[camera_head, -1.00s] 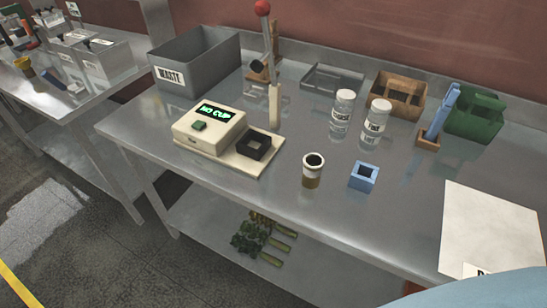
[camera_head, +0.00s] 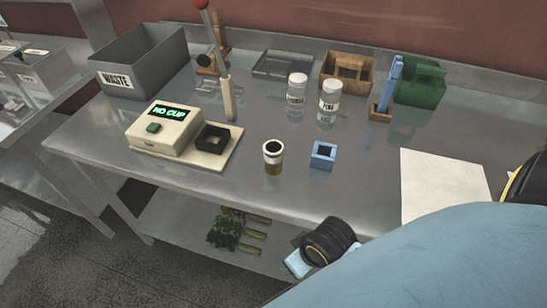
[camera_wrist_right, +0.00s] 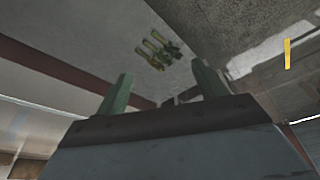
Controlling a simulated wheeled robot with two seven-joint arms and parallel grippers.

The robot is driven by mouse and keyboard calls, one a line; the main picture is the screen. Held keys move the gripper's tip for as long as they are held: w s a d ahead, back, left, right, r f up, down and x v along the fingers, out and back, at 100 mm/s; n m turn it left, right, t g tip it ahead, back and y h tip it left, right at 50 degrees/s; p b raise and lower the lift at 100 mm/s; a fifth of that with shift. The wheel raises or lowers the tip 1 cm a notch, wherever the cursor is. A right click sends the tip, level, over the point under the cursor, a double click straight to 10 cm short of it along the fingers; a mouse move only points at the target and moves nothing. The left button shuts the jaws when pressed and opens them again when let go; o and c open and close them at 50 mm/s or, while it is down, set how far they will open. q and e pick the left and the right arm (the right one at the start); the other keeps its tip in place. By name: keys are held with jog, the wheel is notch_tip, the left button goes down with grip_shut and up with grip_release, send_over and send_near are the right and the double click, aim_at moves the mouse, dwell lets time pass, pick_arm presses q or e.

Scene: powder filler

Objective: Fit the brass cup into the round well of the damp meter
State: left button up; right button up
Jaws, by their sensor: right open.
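The brass cup (camera_head: 273,160), a small upright cylinder with a pale rim and dark mouth, stands on the steel table near its front edge. The cream damp meter (camera_head: 165,132) is to its left, and its display reads "NO CUP". A black square-walled holder (camera_head: 213,138) with an opening sits on the meter's base plate; whether the opening is round is hard to tell. My right gripper (camera_wrist_right: 160,76) is open and empty in the right wrist view, with two green fingers apart. My left gripper is not in view.
A blue square block (camera_head: 323,155) stands right of the cup. Behind are two labelled jars (camera_head: 329,102), a red-knobbed lever (camera_head: 220,70), a grey waste bin (camera_head: 140,60) and wooden and green holders. A white sheet (camera_head: 440,187) lies at right. Leafy bundles (camera_head: 237,230) lie on the lower shelf.

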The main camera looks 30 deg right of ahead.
jog(key=w+a+r+m+y, duration=0.1)
jog(key=w+a+r, duration=0.25)
jog(key=r, duration=0.35)
notch_tip(320, 180, up, 13)
jog(key=m+g+h, duration=0.1)
jog(key=m+g, duration=0.2)
jog(key=m, duration=1.4)
send_over(273, 150)
jog(key=shift+r, duration=0.2)
jog(key=shift+d+f, duration=0.1)
jog(key=shift+f, duration=0.15)
notch_tip(273, 150, down, 7)
jog(key=shift+f, duration=0.15)
jog(key=f, duration=0.3)
jog(key=f+b, duration=0.1)
jog(key=f, duration=0.1)
jog(key=shift+w+d+f, duration=0.1)
jog(key=shift+w+d, duration=0.15)
jog(key=shift+w, duration=0.15)
jog(key=c, duration=1.1)
notch_tip(273, 150, up, 10)
jog(key=shift+p, duration=0.45)
jog(key=shift+a+n, duration=0.3)
jog(key=shift+n, duration=0.2)
jog(key=s+a+n+b, duration=0.5)
jog(key=a+n, duration=0.3)
jog(key=n, duration=0.7)
jog(key=shift+s+a+b, duration=0.15)
jog(key=shift+b, duration=0.4)
